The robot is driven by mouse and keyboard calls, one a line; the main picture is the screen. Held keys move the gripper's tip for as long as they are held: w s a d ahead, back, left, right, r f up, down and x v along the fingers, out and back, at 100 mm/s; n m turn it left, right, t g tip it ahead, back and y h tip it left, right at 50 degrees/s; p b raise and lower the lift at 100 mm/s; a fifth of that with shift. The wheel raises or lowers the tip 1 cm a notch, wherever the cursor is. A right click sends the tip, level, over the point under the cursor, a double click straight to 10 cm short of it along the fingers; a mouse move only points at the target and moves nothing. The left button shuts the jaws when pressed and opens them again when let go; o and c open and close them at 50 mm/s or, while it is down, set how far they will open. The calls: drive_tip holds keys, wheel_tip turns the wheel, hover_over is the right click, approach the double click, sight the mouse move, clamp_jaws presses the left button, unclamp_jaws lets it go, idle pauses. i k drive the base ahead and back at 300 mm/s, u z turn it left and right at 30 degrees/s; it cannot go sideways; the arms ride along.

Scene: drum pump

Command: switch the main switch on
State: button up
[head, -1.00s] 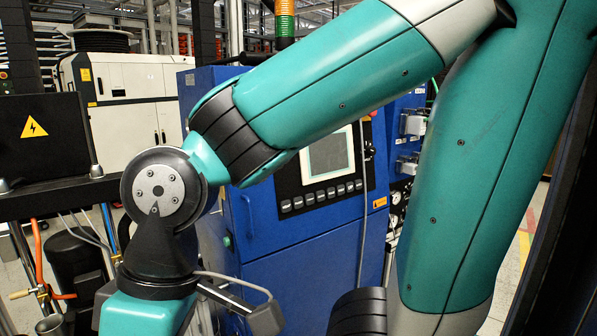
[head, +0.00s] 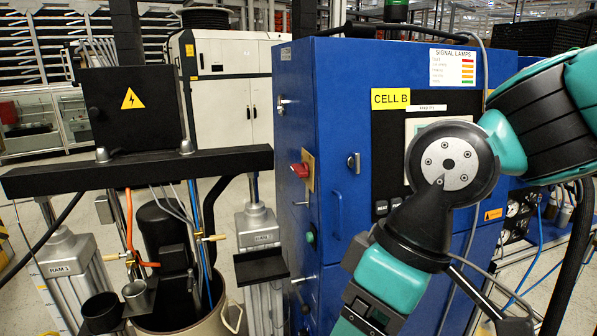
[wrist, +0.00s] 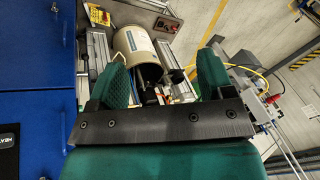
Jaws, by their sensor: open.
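A red rotary switch (head: 299,169) on a yellow plate sits on the left side wall of the blue cabinet (head: 325,75). It is likely the main switch; its handle looks roughly level, but I cannot read its setting. My gripper (wrist: 162,76) is open in the wrist view, with two green-padded fingers apart and nothing held. It points at the drum area, and the red switch is not seen there. In the head view my arm is in front of the cabinet, right of the switch and apart from it; the fingertips are out of frame.
A green button (head: 310,237) sits below the switch. Left stands the drum pump frame with a black crossbeam (head: 50,178), a black electrical box (head: 134,110), hoses and a drum (head: 228,318). A small control box (wrist: 165,25) shows in the wrist view.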

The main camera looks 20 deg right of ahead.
sight(301, 170)
drive_tip(key=z, duration=0.35)
drive_tip(key=k, duration=0.35)
drive_tip(key=u, duration=1.3)
drive_tip(key=i, duration=1.45)
drive_tip(key=z, duration=0.45)
